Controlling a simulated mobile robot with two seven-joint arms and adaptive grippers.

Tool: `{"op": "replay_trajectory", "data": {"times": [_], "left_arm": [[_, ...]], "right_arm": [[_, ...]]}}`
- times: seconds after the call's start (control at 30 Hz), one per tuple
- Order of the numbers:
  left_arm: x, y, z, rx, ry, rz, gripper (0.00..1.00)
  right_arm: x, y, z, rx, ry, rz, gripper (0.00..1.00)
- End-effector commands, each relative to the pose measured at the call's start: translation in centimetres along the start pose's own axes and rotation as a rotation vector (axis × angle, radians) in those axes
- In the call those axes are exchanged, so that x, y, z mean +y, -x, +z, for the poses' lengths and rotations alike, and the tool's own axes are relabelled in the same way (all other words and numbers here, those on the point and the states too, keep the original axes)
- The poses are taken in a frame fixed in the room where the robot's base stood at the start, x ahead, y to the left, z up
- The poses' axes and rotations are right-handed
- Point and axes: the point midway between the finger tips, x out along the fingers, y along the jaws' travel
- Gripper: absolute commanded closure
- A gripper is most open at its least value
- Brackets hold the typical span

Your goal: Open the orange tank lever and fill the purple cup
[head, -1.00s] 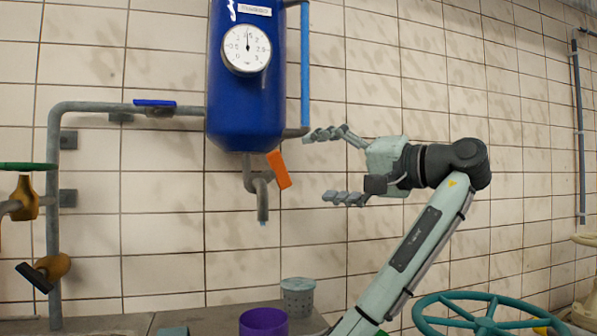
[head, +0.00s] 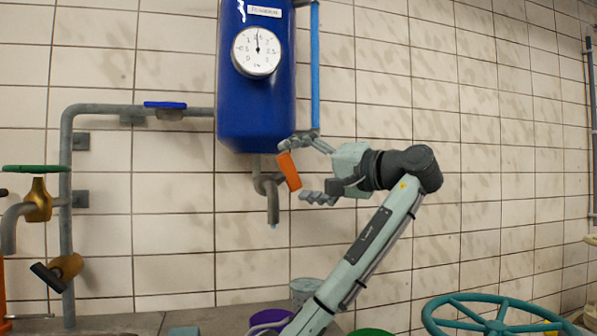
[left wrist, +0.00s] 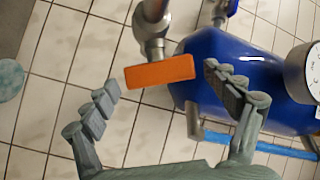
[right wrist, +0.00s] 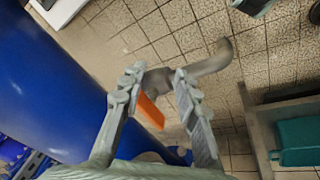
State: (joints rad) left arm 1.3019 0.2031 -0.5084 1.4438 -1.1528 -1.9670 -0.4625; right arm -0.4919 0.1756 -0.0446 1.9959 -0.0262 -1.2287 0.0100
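The orange lever (head: 289,170) hangs at the outlet under the blue tank (head: 257,105), beside the bent grey spout (head: 272,205). My left gripper (head: 310,168) is open at the lever's right, one finger above and one below. In the left wrist view the lever (left wrist: 160,71) lies between the spread fingertips (left wrist: 162,80), with gaps at both sides. The purple cup (head: 270,317) stands at the bottom edge, partly cut off and partly covered by a grey curved piece. My right gripper (right wrist: 158,73) is open, with an orange strip (right wrist: 150,110) and a grey bent piece (right wrist: 215,60) behind its fingers.
A teal handwheel (head: 490,315) is at lower right. A grey pipe with a blue valve handle (head: 165,104) and a brass tap (head: 38,200) are on the left.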

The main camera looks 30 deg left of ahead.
Motion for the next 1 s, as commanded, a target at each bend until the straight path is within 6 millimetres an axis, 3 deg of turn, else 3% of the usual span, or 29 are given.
{"op": "replay_trajectory", "data": {"times": [0.03,0.33,0.47,0.8,1.0], "left_arm": [[0.0,0.0,0.0,0.000,0.000,0.000,0.24],[0.0,0.0,0.0,0.000,0.000,0.000,0.60],[-0.2,0.1,-0.1,0.000,-0.016,0.033,0.60],[-0.5,0.0,-0.1,-0.001,-0.144,0.260,0.60],[-0.4,0.0,0.0,0.000,-0.157,0.278,0.60]], "right_arm": [[0.1,0.0,0.1,-0.002,0.001,0.001,0.69],[0.2,-0.1,0.6,-0.010,0.003,0.003,0.69],[0.2,0.2,0.6,-0.009,0.002,0.002,0.69],[-1.0,-5.1,3.4,-0.042,0.004,-0.025,0.69],[-1.1,-5.8,3.7,-0.043,0.006,-0.026,0.69]]}}
